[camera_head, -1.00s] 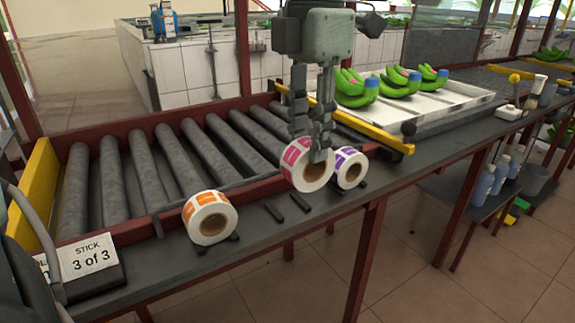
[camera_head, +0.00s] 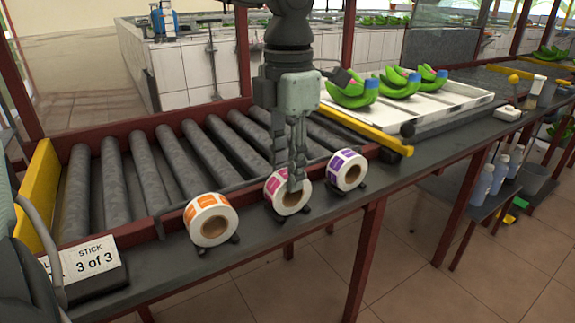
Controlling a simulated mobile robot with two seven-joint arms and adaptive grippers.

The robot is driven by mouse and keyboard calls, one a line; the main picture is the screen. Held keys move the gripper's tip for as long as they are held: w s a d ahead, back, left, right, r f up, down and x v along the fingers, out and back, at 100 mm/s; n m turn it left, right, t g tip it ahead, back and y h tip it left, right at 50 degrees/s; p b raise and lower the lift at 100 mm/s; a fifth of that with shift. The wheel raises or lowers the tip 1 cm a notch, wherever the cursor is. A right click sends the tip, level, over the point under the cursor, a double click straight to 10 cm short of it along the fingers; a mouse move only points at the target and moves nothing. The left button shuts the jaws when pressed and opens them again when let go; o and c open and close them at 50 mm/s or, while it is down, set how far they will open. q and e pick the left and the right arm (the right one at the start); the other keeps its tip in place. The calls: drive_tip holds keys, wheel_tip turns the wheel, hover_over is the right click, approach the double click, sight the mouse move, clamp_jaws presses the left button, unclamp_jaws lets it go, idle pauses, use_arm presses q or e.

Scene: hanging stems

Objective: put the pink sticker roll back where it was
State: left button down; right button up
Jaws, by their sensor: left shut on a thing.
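The pink sticker roll (camera_head: 273,194) stands upright between the orange sticker roll (camera_head: 205,221) and the purple sticker roll (camera_head: 345,172) on the dark ledge in front of the rollers. My left gripper (camera_head: 296,184) comes down from above and is shut on the pink roll, its fingers covering part of the roll's right side. The roll is low, at its dark rest bars (camera_head: 305,210); I cannot tell whether it bears fully on them. The orange and purple rolls sit on their own rests. My right gripper is not in view.
A roller conveyor (camera_head: 130,180) lies behind the rolls. A white tray (camera_head: 455,100) with green banana bunches (camera_head: 355,93) stands at the back right, beside a yellow rail (camera_head: 365,132).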

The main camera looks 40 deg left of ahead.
use_arm(q)
drive_tip(key=c, duration=1.2)
unclamp_jaws()
drive_tip(key=shift+r, duration=0.1)
wheel_tip(320, 180, up, 12)
drive_tip(key=shift+f, duration=0.1)
